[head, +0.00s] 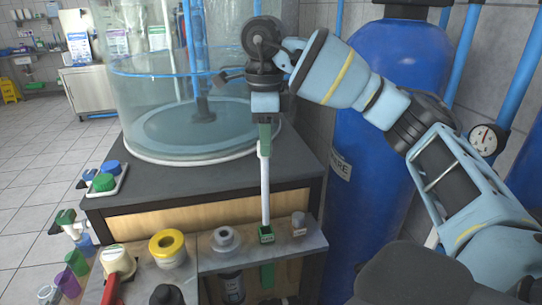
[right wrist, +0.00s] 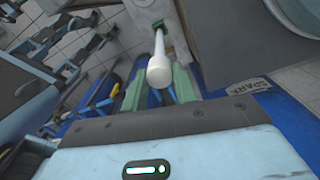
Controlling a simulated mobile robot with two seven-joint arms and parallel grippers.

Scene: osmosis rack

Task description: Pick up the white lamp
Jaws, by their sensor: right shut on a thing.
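The white lamp (head: 265,190) is a slim white rod standing upright in the head view. Its lower end meets a small green block (head: 266,234) on the grey ledge; I cannot tell whether it rests in the block or just above it. My right gripper (head: 265,142) comes down from above and is shut on the lamp's top. In the right wrist view the lamp's rounded white end (right wrist: 160,72) sits between the green fingers (right wrist: 158,88). My left gripper is not in view.
The grey ledge (head: 206,268) also holds a yellow-rimmed round part (head: 168,248), a grey ringed part (head: 225,240) and a small grey cylinder (head: 299,222). A large clear tank (head: 160,110) stands behind, and a blue tank (head: 375,140) at right.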

